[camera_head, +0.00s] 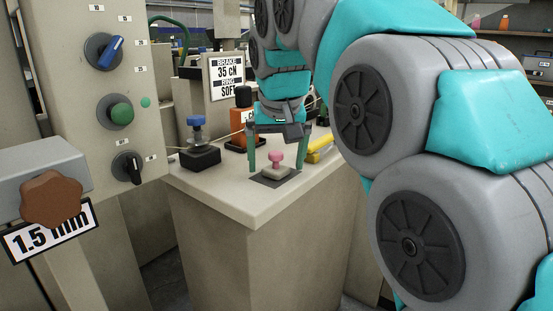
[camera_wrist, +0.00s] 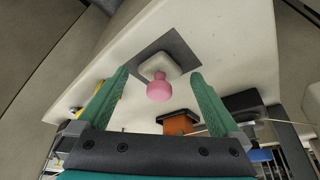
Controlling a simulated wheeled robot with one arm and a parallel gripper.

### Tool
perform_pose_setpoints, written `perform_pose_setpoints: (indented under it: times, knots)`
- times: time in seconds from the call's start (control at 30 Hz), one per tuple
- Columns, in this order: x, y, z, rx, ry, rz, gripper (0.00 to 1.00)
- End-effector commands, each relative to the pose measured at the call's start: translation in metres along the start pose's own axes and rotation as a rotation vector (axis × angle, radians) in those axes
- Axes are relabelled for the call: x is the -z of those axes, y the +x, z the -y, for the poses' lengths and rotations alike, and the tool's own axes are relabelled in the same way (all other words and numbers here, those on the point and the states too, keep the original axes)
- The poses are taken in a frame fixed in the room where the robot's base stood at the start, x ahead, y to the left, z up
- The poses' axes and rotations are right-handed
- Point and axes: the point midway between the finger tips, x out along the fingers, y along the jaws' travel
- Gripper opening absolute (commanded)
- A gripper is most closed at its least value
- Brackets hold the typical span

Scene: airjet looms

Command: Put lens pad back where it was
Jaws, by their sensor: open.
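The lens pad appears to be the small pale block with a pink knob (camera_head: 275,160). It sits on a dark grey square mat (camera_head: 268,182) near the front corner of the beige counter. The pad also shows in the wrist view (camera_wrist: 159,84), resting on the dark mat (camera_wrist: 182,46). My gripper (camera_head: 278,160) is open, with its green fingers on either side of the pink knob in the head view. In the wrist view my gripper's fingertips (camera_wrist: 160,74) are spread wide, apart from the knob, and nothing is held between them.
A black block with a blue knob (camera_head: 198,150) stands left on the counter (camera_head: 225,200). An orange block with a black top (camera_head: 240,125) is behind. A yellow object (camera_head: 320,149) lies right. A control panel (camera_head: 105,90) rises at left.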

Motion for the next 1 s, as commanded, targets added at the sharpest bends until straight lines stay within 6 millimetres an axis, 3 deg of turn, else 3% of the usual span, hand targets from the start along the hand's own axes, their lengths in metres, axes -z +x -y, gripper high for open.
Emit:
perform_pose_setpoints:
  times: [0.27,0.73,0.83,1.0]
  knots:
    - [0.001,-0.010,0.000,-0.001,0.000,0.000,1.00]
    - [0.001,-0.074,0.000,0.000,0.000,-0.004,1.00]
    - [0.004,-0.100,0.000,0.000,0.000,-0.004,1.00]
    - [0.002,-0.117,0.000,0.000,0.000,-0.001,1.00]
